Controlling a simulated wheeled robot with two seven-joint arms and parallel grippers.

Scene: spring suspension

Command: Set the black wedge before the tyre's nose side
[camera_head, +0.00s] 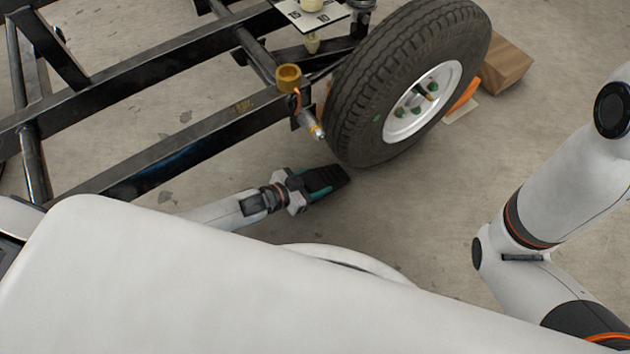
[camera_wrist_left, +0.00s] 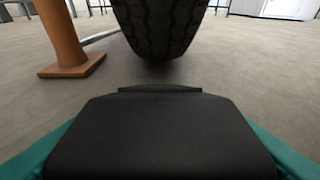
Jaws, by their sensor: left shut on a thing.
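The black wedge (camera_head: 327,178) is held low, close to the floor, by my left gripper (camera_head: 316,189). Its teal fingers are shut on the wedge's two sides. In the left wrist view the wedge (camera_wrist_left: 160,135) fills the lower middle, its thin edge pointing at the tyre (camera_wrist_left: 160,25). A strip of floor shows between that edge and the tyre there. In the head view the tyre (camera_head: 358,105) stands upright on the floor, and the wedge is just left of its lower front. Whether the wedge rests on the floor is hard to tell. My right gripper is out of view.
A black trailer frame (camera_head: 190,150) lies left of and behind the tyre. An orange-brown post with a square base (camera_wrist_left: 66,62) stands left of the tyre in the wrist view.

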